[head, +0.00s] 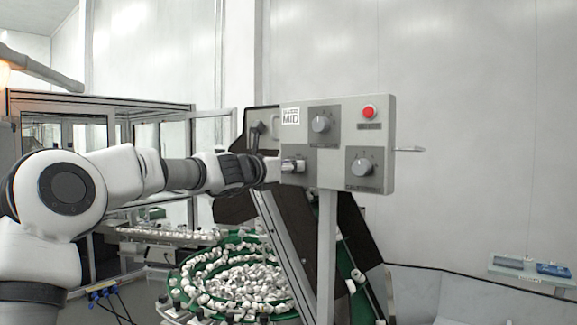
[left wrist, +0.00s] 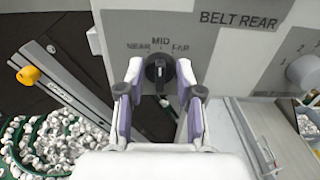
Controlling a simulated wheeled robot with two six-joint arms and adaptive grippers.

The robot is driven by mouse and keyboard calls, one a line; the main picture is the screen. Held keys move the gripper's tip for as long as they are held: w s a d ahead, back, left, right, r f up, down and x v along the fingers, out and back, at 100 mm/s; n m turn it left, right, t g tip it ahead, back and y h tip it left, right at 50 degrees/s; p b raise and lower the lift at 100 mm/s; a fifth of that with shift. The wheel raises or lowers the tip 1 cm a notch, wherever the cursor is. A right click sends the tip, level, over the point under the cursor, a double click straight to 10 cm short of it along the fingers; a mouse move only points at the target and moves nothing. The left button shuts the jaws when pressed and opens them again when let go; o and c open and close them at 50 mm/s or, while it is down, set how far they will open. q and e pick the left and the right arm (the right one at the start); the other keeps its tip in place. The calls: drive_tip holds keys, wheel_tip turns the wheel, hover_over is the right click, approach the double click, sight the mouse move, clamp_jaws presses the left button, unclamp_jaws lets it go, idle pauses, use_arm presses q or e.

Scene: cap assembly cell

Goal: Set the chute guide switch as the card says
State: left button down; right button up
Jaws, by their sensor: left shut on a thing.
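The grey control panel (head: 385,145) stands upright ahead of me, with a white card (head: 291,116) at its upper left that reads MID in large letters; its smaller top line is too small to read. The guide switch (left wrist: 158,72) is a dark knob under the marks NEAR, MID and FAR. Its light pointer line aims up at MID. My left gripper (head: 284,167) reaches the panel's lower left from the left. In the left wrist view its fingers (left wrist: 160,84) are shut on the knob, one on each side. My right gripper is not in view.
Two other dials (head: 321,124) (head: 362,167) and a red button (head: 369,111) are on the panel. A label (left wrist: 238,20) reads BELT REAR. Below is a green bowl (head: 245,280) of white caps. A slanted metal rail (left wrist: 62,82) with a yellow knob runs beside the panel.

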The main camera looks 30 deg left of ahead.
sight(299, 128)
use_arm(q)
drive_tip(key=c, duration=1.1)
unclamp_jaws()
drive_tip(key=o, duration=0.3)
drive_tip(key=shift+w+f, duration=0.15)
drive_tip(key=shift+w, duration=0.05)
drive_tip(key=shift+o, duration=0.2)
drive_tip(key=shift+w+f, duration=0.15)
drive_tip(key=shift+w, duration=0.2)
wheel_tip(299, 128, up, 10)
